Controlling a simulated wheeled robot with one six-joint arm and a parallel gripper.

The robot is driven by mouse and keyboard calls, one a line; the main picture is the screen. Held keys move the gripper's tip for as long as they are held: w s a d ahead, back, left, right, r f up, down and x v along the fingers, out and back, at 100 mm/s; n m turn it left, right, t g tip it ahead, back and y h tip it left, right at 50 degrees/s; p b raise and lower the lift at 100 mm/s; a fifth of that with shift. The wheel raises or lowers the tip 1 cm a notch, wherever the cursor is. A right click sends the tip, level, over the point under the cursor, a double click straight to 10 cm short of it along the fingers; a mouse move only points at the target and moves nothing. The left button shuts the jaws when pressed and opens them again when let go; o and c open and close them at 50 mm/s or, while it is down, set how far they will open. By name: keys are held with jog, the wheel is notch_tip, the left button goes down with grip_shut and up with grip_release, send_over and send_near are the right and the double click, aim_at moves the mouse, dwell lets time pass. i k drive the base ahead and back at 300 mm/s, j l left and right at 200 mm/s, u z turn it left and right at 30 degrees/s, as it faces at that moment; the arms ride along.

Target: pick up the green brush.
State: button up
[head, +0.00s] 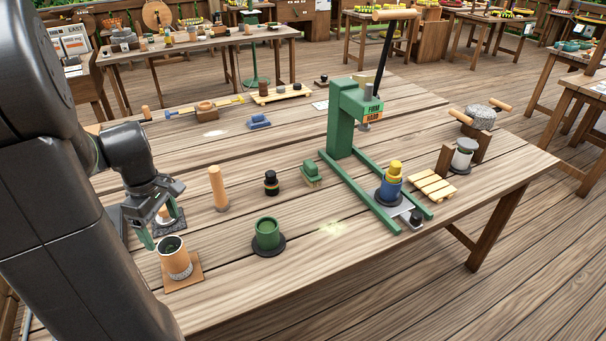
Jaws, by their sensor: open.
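The green brush (312,173) stands on the wooden table, with a green top and pale bristles below. It is just left of the green press (344,135) and right of a small black object (271,183). My gripper (158,226) is open at the left side of the table, above and behind an orange-brown cup (175,259). It is well to the left of the brush and apart from it. I see nothing held between its fingers, though part of the gap is hard to make out.
A wooden peg (217,188) and a green cup (267,236) on a dark base stand between my gripper and the brush. A blue and yellow piece (391,184) stands at the press. A blue block (258,121) lies farther back. Bare tabletop lies in front of the brush.

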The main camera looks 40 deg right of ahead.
aim_at(309, 170)
jog(key=l+u, duration=0.1)
jog(key=l, duration=0.3)
jog(key=k+l, duration=0.15)
jog(key=l, duration=0.2)
jog(key=l+u, duration=0.15)
jog(key=l, duration=0.25)
jog(key=k+l+u, duration=0.1)
jog(key=l, duration=0.25)
jog(key=k+l+u, duration=0.1)
jog(key=l, duration=0.3)
jog(key=k+l, duration=0.15)
jog(key=l, duration=0.2)
jog(key=u, duration=0.05)
